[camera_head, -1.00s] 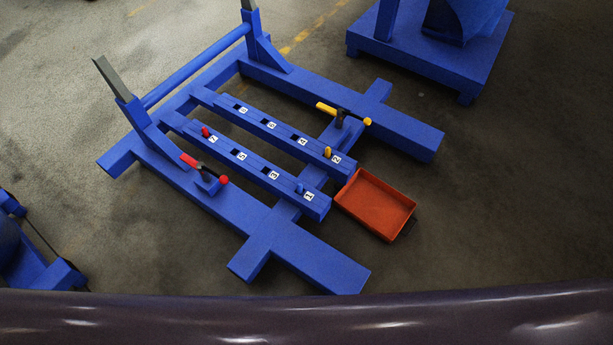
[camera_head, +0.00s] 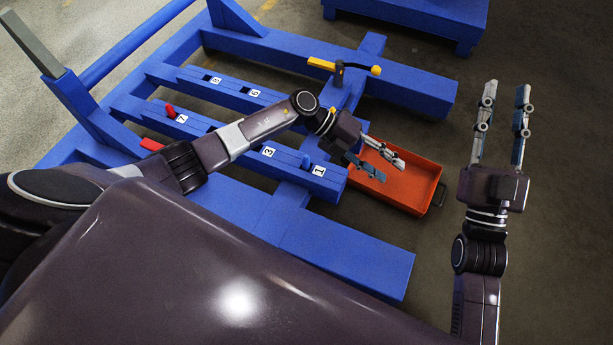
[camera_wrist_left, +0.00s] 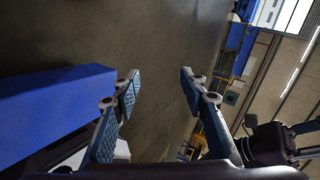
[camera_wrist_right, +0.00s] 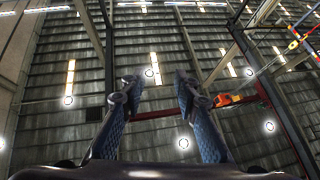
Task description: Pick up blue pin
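The blue pin (camera_head: 306,161) stands upright in the near blue rail, beside the label 1, in the head view. My left gripper (camera_head: 383,168) is open and empty to the right of the pin, over the orange tray (camera_head: 428,181). It also shows open in the left wrist view (camera_wrist_left: 158,82), with grey floor between its fingers. My right gripper (camera_head: 506,88) is open and empty over the floor at the right, pointing up the picture. In the right wrist view (camera_wrist_right: 154,82) it is open towards the ceiling and wall. The pin is not visible in either wrist view.
A red pin (camera_head: 170,111) stands near label 7. A yellow-handled lever (camera_head: 342,68) stands behind the rails, and a red handle (camera_head: 152,144) shows partly behind my left arm. My left arm crosses the rails and hides some slots. Grey floor is free at the right.

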